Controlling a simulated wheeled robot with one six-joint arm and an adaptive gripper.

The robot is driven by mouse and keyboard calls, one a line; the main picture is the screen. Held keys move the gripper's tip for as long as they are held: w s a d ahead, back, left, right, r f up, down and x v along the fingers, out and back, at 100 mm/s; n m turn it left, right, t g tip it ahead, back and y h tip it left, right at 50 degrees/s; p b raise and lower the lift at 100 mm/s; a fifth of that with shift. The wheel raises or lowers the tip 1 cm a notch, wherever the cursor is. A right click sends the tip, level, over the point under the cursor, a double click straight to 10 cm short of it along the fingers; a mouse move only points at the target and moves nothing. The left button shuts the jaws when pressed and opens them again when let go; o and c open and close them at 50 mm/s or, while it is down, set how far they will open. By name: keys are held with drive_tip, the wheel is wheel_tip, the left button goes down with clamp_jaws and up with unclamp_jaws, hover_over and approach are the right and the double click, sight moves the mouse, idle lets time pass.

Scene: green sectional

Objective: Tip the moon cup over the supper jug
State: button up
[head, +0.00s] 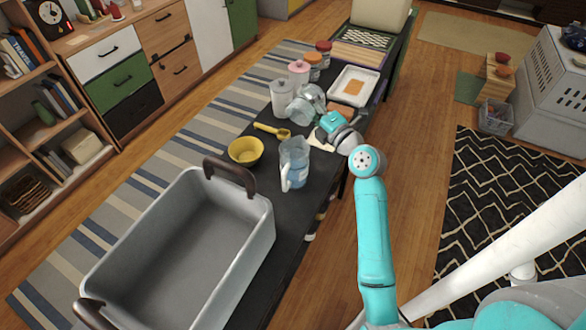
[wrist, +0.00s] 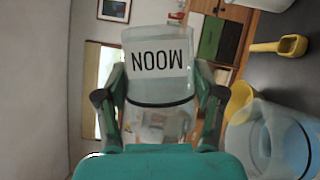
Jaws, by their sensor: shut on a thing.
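My gripper (head: 316,108) is shut on a clear cup (wrist: 158,60), with one finger on each side of it. The cup carries a white label reading MOON, upside down in the wrist view. In the head view the cup (head: 298,112) is partly covered by my gripper and looks tilted on its side, above the table. A clear jug (head: 293,160) with a handle and something bluish in it stands nearer on the table. It also shows at the lower right of the wrist view (wrist: 290,140). The jug's label cannot be read. The cup appears behind the jug, apart from it.
A yellow bowl (head: 245,151) and a yellow scoop (head: 272,130) lie left of the jug. A large grey bin (head: 262,225) fills the near end of the table. Several lidded canisters and a white tray (head: 372,80) stand farther back. Bare tabletop is narrow.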

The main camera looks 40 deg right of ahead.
sight(318, 87)
drive_tip(key=shift+d+r, duration=0.1)
idle(0.3)
drive_tip(key=m, duration=0.1)
drive_tip(key=d+r+m+g, duration=0.1)
drive_tip(key=m, duration=0.1)
drive_tip(key=shift+w+d+r, duration=0.2)
drive_tip(key=shift+d+r, duration=0.05)
drive_tip(key=shift+r, duration=0.05)
drive_tip(key=shift+w+d+r+m+g, duration=0.15)
drive_tip(key=shift+d+r+m+g, duration=0.5)
drive_tip(key=shift+m, duration=0.55)
drive_tip(key=shift+w+d+r+m+g+y, duration=0.15)
drive_tip(key=shift+d+r+m+g+y, duration=0.15)
drive_tip(key=shift+d+r+m, duration=0.35)
drive_tip(key=m, duration=0.1)
drive_tip(key=d+r+m+g+y, duration=0.1)
drive_tip(key=m, duration=0.1)
drive_tip(key=shift+w+d+r, duration=0.25)
drive_tip(key=shift+d+r, duration=0.05)
drive_tip(key=shift+m, duration=0.25)
